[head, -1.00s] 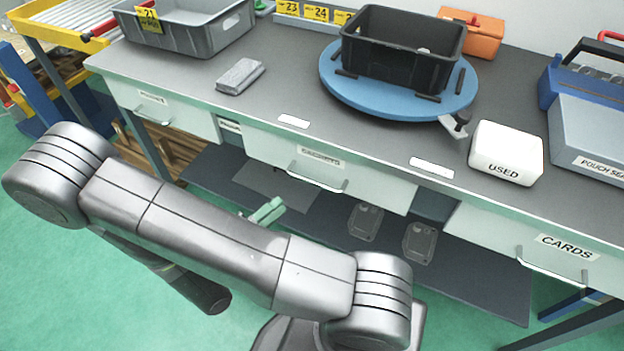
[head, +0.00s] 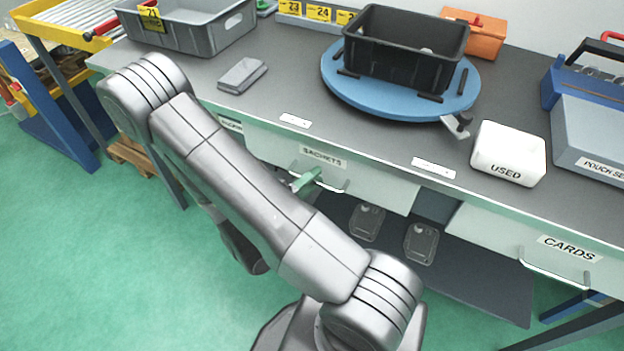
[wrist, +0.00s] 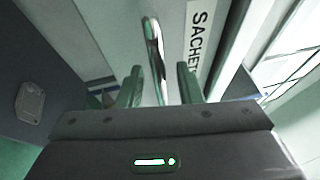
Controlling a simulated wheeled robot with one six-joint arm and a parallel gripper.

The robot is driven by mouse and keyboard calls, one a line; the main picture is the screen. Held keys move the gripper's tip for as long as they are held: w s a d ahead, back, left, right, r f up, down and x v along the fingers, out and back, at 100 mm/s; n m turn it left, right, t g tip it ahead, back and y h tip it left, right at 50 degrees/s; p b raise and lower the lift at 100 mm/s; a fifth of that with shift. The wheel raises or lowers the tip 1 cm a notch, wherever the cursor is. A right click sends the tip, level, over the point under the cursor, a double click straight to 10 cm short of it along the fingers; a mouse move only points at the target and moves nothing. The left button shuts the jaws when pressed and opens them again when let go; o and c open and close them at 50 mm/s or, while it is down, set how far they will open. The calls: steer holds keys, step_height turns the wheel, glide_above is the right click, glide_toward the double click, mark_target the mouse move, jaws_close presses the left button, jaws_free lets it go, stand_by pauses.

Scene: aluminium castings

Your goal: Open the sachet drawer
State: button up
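The sachet drawer (head: 380,188) is the middle drawer under the bench, with a white front and a SACHETS label (head: 323,156). It looks shut. Its metal bar handle (head: 335,188) sits below the label, and the handle also shows in the wrist view (wrist: 153,40). My gripper (head: 306,180) is at the handle, its green fingers partly hidden by my arm in the head view. In the wrist view my gripper (wrist: 160,84) is open, with one finger on each side of the handle bar. I see gaps between the fingers and the bar.
The CARDS drawer (head: 490,230) is at the right, and another labelled drawer is partly behind my arm. On the bench (head: 290,80) stand a black bin (head: 400,62) on a blue turntable (head: 340,92) and a white USED box (head: 507,150). A lower shelf (head: 470,275) lies below.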

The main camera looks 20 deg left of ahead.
jaws_close()
stand_by(0.3)
